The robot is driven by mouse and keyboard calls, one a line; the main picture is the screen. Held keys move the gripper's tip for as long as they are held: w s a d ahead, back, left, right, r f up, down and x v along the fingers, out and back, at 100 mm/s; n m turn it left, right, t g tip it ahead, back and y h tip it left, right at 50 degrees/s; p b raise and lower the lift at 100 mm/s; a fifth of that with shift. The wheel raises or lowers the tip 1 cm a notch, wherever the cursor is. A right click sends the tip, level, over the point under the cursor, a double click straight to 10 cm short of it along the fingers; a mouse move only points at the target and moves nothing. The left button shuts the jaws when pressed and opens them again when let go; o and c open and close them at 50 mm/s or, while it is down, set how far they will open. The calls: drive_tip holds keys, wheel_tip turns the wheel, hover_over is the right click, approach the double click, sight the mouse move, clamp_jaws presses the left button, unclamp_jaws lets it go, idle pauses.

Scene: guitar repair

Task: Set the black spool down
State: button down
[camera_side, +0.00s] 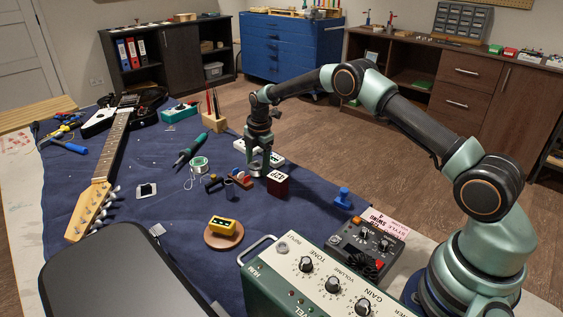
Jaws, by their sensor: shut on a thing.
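My gripper (259,163) points down over the blue mat (150,215), near the middle of the picture. It is shut on a small dark thing between its fingers, which fits the black spool (258,157). The fingers hide most of it. The fingertips are low, close behind the dark red box; I cannot tell whether the spool touches the mat.
The dark red box (278,183) stands just in front of my gripper. A white strip (270,155) lies behind it. A green solder spool (199,164) and small parts lie left.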

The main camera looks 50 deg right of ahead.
drive_tip(key=shift+f, duration=0.1)
drive_tip(key=shift+c, duration=0.2)
unclamp_jaws()
